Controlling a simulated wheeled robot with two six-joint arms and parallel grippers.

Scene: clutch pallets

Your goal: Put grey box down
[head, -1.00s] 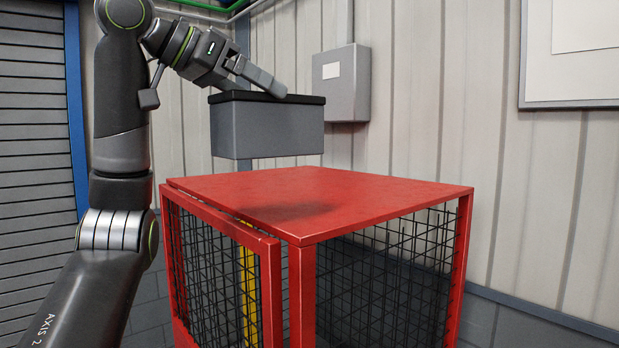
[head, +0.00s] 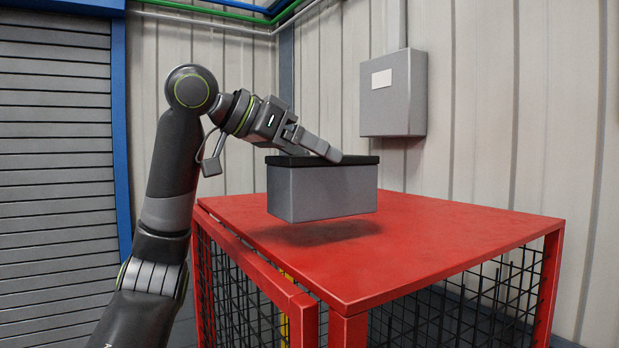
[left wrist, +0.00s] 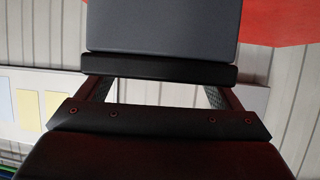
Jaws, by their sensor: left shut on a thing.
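The grey box (head: 322,194) has a black lid or rim and is upright in the head view. It hangs a little above the red cage top (head: 430,235), with a dark shadow on the red surface beneath it. My left gripper (head: 318,152) is shut on the box at its black top edge. In the left wrist view the grey box (left wrist: 163,25) fills the upper middle, with its black edge at the gripper's fingers (left wrist: 158,92). The red top (left wrist: 285,18) shows at the upper right there. My right gripper is not in view.
The red cage has dark mesh sides, with a red-framed panel (head: 258,285) at its front left. A grey wall cabinet (head: 393,93) hangs behind the cage. A slatted shutter (head: 55,190) stands at the left. The rest of the red top is clear.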

